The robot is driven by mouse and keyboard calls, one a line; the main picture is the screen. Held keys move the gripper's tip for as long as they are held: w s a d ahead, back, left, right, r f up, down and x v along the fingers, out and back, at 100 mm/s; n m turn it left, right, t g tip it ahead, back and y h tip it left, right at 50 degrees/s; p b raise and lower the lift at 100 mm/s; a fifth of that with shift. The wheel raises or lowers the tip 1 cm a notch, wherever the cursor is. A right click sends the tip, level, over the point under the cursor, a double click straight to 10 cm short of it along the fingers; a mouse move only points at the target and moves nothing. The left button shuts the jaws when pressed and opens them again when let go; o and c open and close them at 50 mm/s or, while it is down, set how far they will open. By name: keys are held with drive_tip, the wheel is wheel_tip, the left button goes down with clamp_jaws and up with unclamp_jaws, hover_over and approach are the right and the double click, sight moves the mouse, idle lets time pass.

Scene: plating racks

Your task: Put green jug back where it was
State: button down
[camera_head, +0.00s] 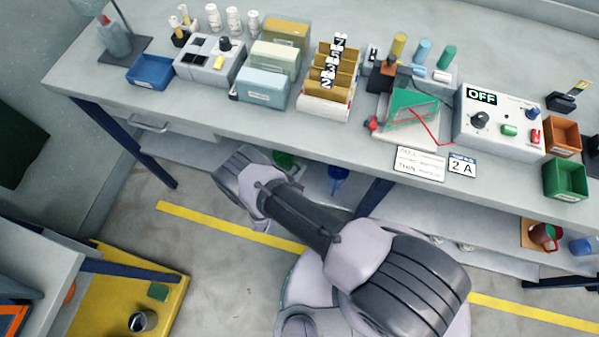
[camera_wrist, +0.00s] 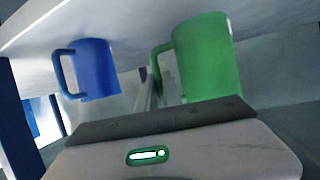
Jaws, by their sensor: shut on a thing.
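The green jug (camera_wrist: 207,58) is large in the wrist view, its handle on the left side. In the head view only a sliver of the green jug (camera_head: 284,159) shows under the bench's front edge, beside my arm. My gripper (camera_wrist: 156,84) is shut on the green jug at its handle side; the fingertips are mostly hidden behind the gripper body. A blue jug (camera_wrist: 95,70) is to the left of the green jug in the wrist view, apart from it. In the head view the blue jug (camera_head: 338,176) is under the bench top.
The bench top (camera_head: 215,100) overhangs the jugs. A lower shelf (camera_head: 470,225) carries a red jug (camera_head: 543,235) and another blue item (camera_head: 582,246) at the right. A blue bench leg (camera_head: 374,198) stands right of the blue jug. A yellow line (camera_head: 225,223) crosses the floor.

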drive_tip(key=f+b, duration=0.2)
drive_tip(key=w+f+b, duration=0.1)
drive_tip(key=f, duration=0.1)
drive_tip(key=shift+d, duration=0.25)
drive_tip(key=shift+r, duration=0.25)
drive_tip(key=shift+f, duration=0.2)
drive_tip(key=c, duration=1.5)
unclamp_jaws()
drive_tip(key=shift+r, duration=0.1)
